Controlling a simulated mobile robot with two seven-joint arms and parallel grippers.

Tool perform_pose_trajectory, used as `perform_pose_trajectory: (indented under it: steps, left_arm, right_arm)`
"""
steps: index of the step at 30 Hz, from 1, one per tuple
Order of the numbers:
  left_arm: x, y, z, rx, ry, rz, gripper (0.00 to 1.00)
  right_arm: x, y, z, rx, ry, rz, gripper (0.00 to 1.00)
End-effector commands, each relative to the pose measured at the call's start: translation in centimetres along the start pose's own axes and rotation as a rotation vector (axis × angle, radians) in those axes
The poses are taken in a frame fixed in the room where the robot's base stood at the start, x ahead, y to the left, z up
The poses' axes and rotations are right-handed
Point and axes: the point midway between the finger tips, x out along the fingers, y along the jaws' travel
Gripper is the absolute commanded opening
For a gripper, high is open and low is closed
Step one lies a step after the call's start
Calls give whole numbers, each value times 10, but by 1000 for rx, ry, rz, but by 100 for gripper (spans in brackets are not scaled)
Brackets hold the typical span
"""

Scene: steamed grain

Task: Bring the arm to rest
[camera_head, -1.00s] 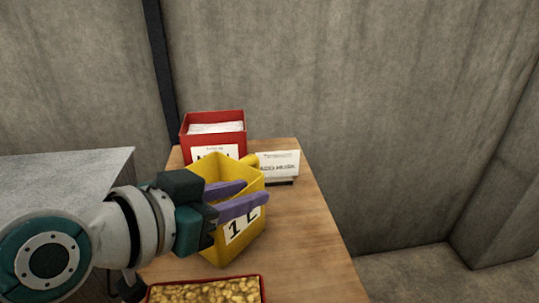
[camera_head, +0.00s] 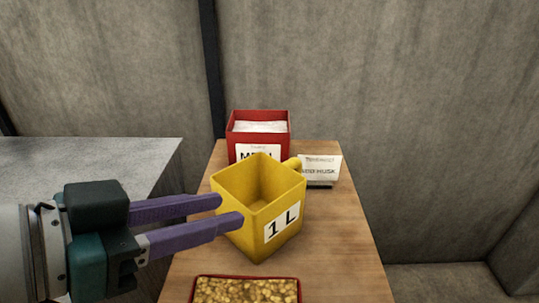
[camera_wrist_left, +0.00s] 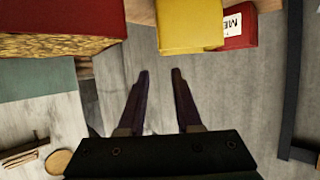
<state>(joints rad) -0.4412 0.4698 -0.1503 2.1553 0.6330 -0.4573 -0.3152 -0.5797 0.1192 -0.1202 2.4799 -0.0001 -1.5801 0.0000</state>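My left gripper (camera_head: 232,211) comes in from the left in the head view. Its two purple fingers are apart with nothing between them. In that view the fingertips overlap the left side of the yellow 1 L measuring box (camera_head: 283,238), which stands upright on the wooden table (camera_head: 335,270). In the left wrist view the fingers (camera_wrist_left: 160,72) are also parted and empty, over the grey floor. The yellow box (camera_wrist_left: 188,25) shows beyond them there, apart from the fingertips. My right gripper is not in view.
A red box (camera_head: 262,124) with white contents stands behind the yellow box, beside a white label card (camera_head: 320,168). A red-rimmed tray of yellow grain (camera_head: 245,290) is at the front. A grey surface (camera_head: 90,165) lies left. The table's right side is clear.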

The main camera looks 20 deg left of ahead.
Motion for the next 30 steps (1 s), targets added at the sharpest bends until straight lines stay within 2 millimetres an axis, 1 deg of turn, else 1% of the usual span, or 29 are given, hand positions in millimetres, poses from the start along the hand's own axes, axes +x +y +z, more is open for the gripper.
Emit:
perform_pose_trajectory:
  steps: [10,14,17,20,23,26,27,28,30]
  left_arm:
    - [0,1,0,-1,-7,1,33]
    - [-10,12,-1,-9,-97,10,33]
    - [-28,24,3,-30,-255,0,33]
    - [-55,29,11,-68,-437,-47,33]
    - [-87,29,18,-124,-607,-118,33]
    - [-125,29,21,-199,-770,-206,33]
    - [-142,30,22,-236,-836,-247,33]
    - [-154,30,19,-259,-875,-273,33]
    - [-161,29,-9,-245,-863,-265,33]
  right_arm:
    - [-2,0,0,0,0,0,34]
    - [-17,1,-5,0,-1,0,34]
    - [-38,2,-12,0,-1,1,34]
    - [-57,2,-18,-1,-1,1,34]
    - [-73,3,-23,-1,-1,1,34]
    - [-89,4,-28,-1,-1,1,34]
    - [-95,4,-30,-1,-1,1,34]
    - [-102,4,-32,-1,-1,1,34]
    - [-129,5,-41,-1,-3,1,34]
